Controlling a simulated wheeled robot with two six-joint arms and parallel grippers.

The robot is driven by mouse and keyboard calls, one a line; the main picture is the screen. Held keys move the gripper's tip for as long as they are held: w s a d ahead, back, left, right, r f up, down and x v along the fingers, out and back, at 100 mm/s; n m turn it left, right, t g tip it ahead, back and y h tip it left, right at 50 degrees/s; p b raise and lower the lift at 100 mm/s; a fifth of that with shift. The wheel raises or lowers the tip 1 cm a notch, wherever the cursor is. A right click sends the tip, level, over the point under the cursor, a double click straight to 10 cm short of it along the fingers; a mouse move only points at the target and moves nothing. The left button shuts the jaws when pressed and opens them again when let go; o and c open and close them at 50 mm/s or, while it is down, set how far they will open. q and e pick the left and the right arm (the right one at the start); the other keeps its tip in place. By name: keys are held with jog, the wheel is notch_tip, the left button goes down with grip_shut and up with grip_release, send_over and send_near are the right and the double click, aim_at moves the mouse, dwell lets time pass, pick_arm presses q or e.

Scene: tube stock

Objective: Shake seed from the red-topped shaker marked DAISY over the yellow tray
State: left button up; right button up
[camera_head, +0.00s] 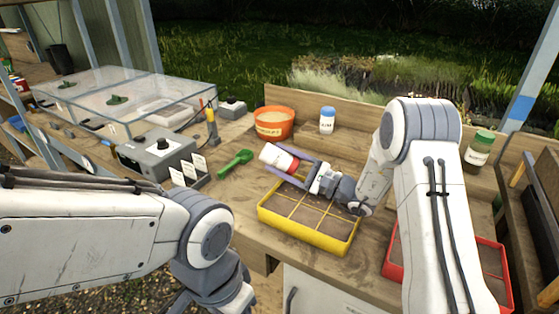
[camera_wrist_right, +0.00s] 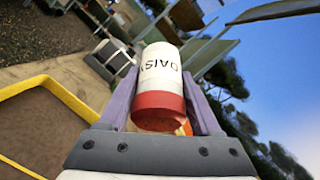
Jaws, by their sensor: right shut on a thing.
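The DAISY shaker (camera_head: 271,153) is white with a red top. It lies tilted between the fingers of my right gripper (camera_head: 288,165), above the yellow tray's back left part. In the right wrist view the shaker (camera_wrist_right: 160,72) shows its DAISY label upside down, its red end toward my palm. My right gripper (camera_wrist_right: 162,100) is shut on it, one finger on each side. The yellow tray (camera_head: 304,236) stands on the bench, divided into soil-filled cells; its rim (camera_wrist_right: 70,98) shows at the left of the wrist view. Seed is too small to tell. My left gripper is below the picture.
An orange bowl (camera_head: 273,122) and a blue-capped jar (camera_head: 327,121) stand behind the tray. A green-topped shaker (camera_head: 479,150) and red tray (camera_head: 391,266) are right. A clear-lidded case (camera_head: 125,100) stands back left.

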jog(key=shift+s+a+r, duration=0.1)
jog(key=shift+s+a, duration=0.45)
jog(key=shift+s, duration=0.25)
jog(key=shift+s+a+r, duration=0.1)
jog(key=shift+s+a, duration=0.4)
jog(key=shift+s, duration=0.35)
jog(key=shift+s+a+r, duration=0.1)
jog(key=shift+s+a, duration=0.45)
jog(key=shift+s, duration=0.25)
notch_tip(320, 180, down, 3)
jog(key=b, duration=0.3)
jog(key=shift+s+r, duration=0.1)
jog(key=shift+s, duration=0.05)
jog(key=shift+s+f+b, duration=0.2)
jog(key=shift+b, duration=0.2)
jog(key=shift+a, duration=0.1)
jog(key=shift+w+r+p, duration=0.15)
jog(key=shift+r+p, duration=0.4)
jog(key=shift+r, duration=0.35)
jog(key=shift+w+r, duration=0.15)
jog(key=shift+r, duration=0.25)
